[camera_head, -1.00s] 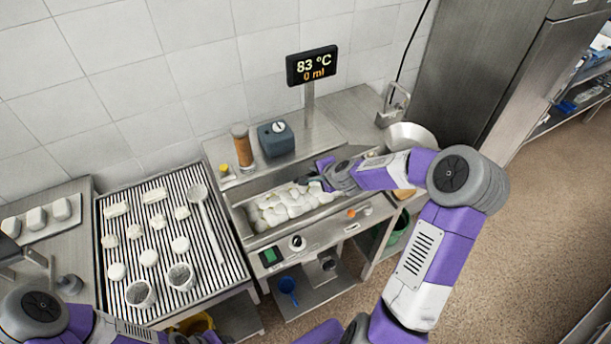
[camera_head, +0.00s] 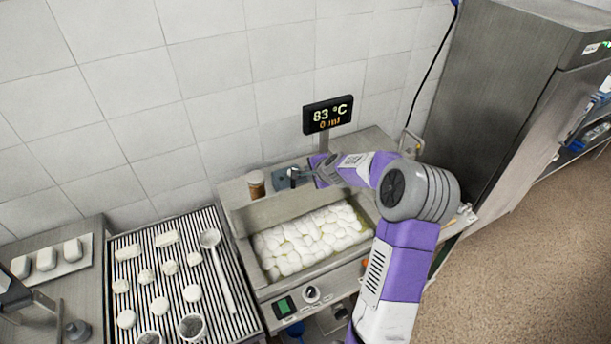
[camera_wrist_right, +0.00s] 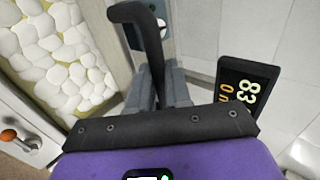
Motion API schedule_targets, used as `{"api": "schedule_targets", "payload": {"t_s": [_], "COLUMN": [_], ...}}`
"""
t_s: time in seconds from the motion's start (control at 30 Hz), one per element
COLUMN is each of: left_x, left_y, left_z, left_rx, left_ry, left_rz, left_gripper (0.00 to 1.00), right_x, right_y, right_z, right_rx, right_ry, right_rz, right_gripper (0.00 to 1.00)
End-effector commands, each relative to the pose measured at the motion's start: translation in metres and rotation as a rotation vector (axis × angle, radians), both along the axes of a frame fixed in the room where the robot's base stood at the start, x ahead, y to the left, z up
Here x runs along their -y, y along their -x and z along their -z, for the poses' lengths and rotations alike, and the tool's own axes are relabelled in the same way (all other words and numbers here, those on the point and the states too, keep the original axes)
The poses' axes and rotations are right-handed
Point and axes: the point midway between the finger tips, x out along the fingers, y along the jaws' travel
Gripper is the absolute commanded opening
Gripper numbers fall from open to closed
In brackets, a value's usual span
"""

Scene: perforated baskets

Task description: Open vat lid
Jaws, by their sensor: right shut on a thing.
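The steel vat (camera_head: 291,286) is full of white curd pieces (camera_head: 310,236), which also show at the left of the right wrist view (camera_wrist_right: 55,50). A steel panel, which looks like the lid (camera_head: 262,210), stands raised along the vat's back side, with the curds uncovered in front of it. My right gripper (camera_head: 308,174) is behind the curds, near the panel's upper edge. In the right wrist view my right gripper (camera_wrist_right: 160,88) is shut on a black curved handle (camera_wrist_right: 148,32). Where the handle joins the panel is hidden.
A display (camera_head: 328,116) reading 83 °C stands just behind my right gripper. A brown jar (camera_head: 256,184) and a blue-grey box (camera_head: 285,180) sit on the back ledge. A ribbed draining table (camera_head: 213,283) with cheeses and a ladle is at left.

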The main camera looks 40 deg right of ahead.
Motion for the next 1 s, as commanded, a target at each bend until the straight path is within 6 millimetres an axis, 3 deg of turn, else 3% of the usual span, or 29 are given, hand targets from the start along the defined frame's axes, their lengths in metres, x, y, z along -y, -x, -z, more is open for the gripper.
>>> {"api": "schedule_targets", "payload": {"t_s": [0.47,0.5,0.63,1.0], "left_x": [0.0,0.0,0.0,0.0], "left_y": [0.0,0.0,0.0,0.0], "left_z": [0.0,0.0,0.0,0.003], "left_rx": [0.0,0.0,0.0,0.0], "left_ry": [0.0,0.0,0.0,0.0], "left_rz": [0.0,0.0,0.0,0.0], "left_gripper": [0.43,0.43,0.43,0.43], "right_x": [0.0,0.0,0.0,0.0], "right_y": [0.003,0.003,0.003,0.01], "right_z": [0.009,0.009,0.009,-0.003], "right_rx": [-0.016,-0.016,-0.015,-0.008], "right_ry": [-0.013,-0.014,-0.014,-0.005], "right_rz": [-0.002,-0.002,-0.001,0.003], "right_gripper": [0.0,0.19,0.38,0.38]}}
